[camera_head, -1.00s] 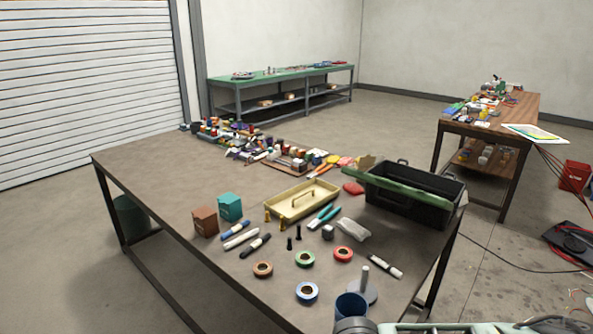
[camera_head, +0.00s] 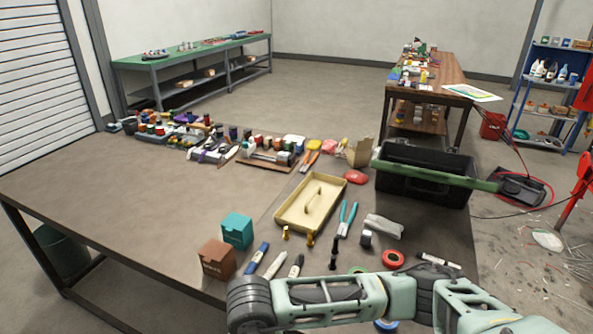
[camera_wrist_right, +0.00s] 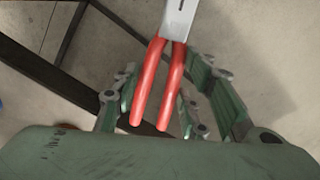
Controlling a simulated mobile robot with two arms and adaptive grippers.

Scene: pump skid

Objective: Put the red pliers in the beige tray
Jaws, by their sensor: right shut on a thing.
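The red pliers (camera_wrist_right: 158,78) show in the right wrist view, with red handles toward the palm and a grey metal head pointing up and out of the frame. My right gripper (camera_wrist_right: 160,88) is shut on their handles, above the floor and a dark table frame. The beige tray (camera_head: 325,207) sits on the brown table in the head view, with a handle bar inside and no pliers in it. My right arm crosses the bottom of the head view; its gripper and the pliers are hidden there. My left gripper is in neither view.
Teal-handled pliers (camera_head: 347,218) lie right of the tray. A black toolbox (camera_head: 425,190) with a green bar stands behind right. Teal (camera_head: 237,231) and brown (camera_head: 216,260) boxes, markers and brass fittings are in front. Bare tabletop (camera_head: 120,205) lies at the left.

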